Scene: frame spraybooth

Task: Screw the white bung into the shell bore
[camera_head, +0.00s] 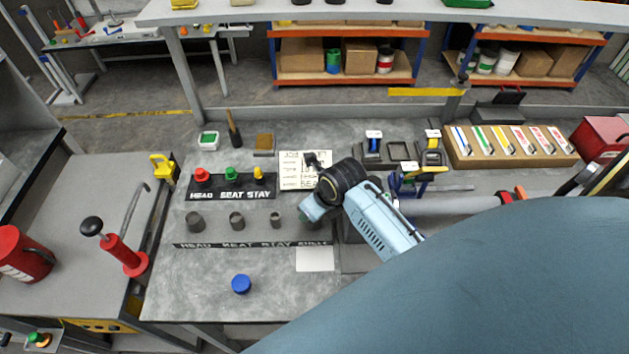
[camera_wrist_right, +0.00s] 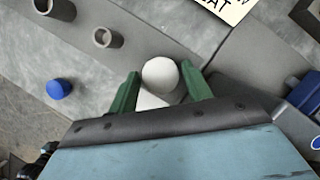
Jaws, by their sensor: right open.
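The white bung (camera_wrist_right: 161,74) shows as a round white top in the right wrist view. It is between the two green fingers of my right gripper (camera_wrist_right: 159,70), which is open with a finger on each side. I cannot tell whether the fingers touch it. In the head view my right gripper (camera_head: 311,209) is over the right end of the labelled row and hides the bung. I cannot make out the shell bore or what is under the bung. My left gripper is not in view.
Several grey cylinders (camera_head: 236,221) stand left of my right gripper, behind a dark label strip (camera_head: 212,244). A blue cap (camera_head: 241,284) and a white card (camera_head: 316,259) lie in front. Red, green and yellow knobs (camera_head: 231,173) stand behind. The bench front left is clear.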

